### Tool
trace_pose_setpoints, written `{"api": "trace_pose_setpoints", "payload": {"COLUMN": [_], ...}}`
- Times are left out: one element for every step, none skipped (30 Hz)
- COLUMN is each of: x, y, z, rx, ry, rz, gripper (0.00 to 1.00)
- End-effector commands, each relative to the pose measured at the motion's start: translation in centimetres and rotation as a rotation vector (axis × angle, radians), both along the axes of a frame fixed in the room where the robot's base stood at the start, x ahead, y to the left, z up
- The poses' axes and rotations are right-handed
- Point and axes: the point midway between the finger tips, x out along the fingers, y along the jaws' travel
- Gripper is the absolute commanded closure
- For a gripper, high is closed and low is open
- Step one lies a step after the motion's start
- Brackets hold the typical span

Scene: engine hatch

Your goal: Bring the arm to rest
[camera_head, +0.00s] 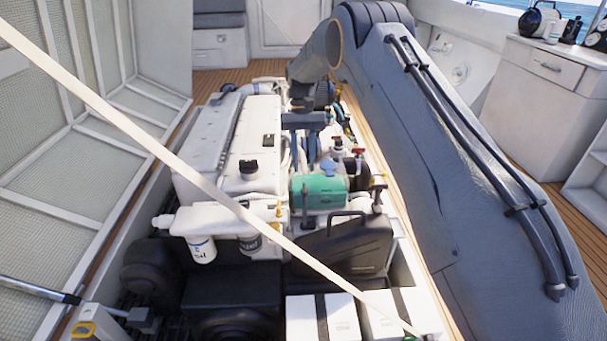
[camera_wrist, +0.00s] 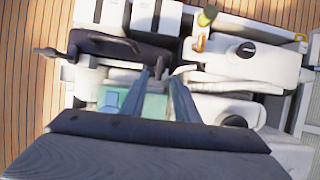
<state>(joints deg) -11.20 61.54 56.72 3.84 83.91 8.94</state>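My gripper (camera_head: 303,168) hangs fingers down over the middle of the engine bay in the head view, just behind a teal tank (camera_head: 318,198) with a blue cap. My large grey arm reaches in from the right with its wrist bent downward. In the wrist view my two gripper fingers (camera_wrist: 162,78) stand apart, with nothing seen held between them. The teal tank (camera_wrist: 150,106) shows below and between them. How high the fingertips are above the parts is hard to tell.
The white engine (camera_head: 232,145) fills the bay's left side. A black case (camera_head: 345,250) and white boxes (camera_head: 320,318) are in front. The raised hatch (camera_head: 75,160) stands left, and a pale strut (camera_head: 130,122) crosses the view diagonally. A white cabinet (camera_head: 535,105) stands right.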

Motion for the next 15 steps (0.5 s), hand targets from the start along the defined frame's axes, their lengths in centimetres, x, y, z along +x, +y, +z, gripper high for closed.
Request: {"api": "trace_pose_setpoints", "payload": {"x": [0.26,0.34,0.39,0.43,0.45,0.48,0.49,0.49,0.49,0.49,0.49,0.49,0.49,0.48,0.42], "y": [0.0,0.0,-0.01,-0.01,-0.02,-0.02,-0.02,-0.02,-0.02,-0.01,-0.01,-0.01,-0.01,0.0,0.01], "z": [0.44,0.66,0.88,1.0,1.09,1.16,1.19,1.21,1.21,1.21,1.21,1.21,1.21,1.23,1.36], "rx": [0.0,0.0,0.0,0.0,0.0,0.0,0.0,0.0,0.0,0.0,0.0,0.0,0.0,0.0,0.0], "ry": [-0.002,-0.002,0.0,0.0,0.0,0.0,0.0,0.0,0.0,0.0,0.0,0.0,0.0,0.0,-0.001], "rz": [0.0,0.0,0.0,0.0,0.0,0.0,0.0,0.0,0.0,0.0,0.0,0.0,0.0,0.0,0.001], "gripper": [0.72,0.72,0.72,0.72,0.72,0.72,0.72,0.72,0.72,0.72,0.72,0.72,0.72,0.72,0.72]}}
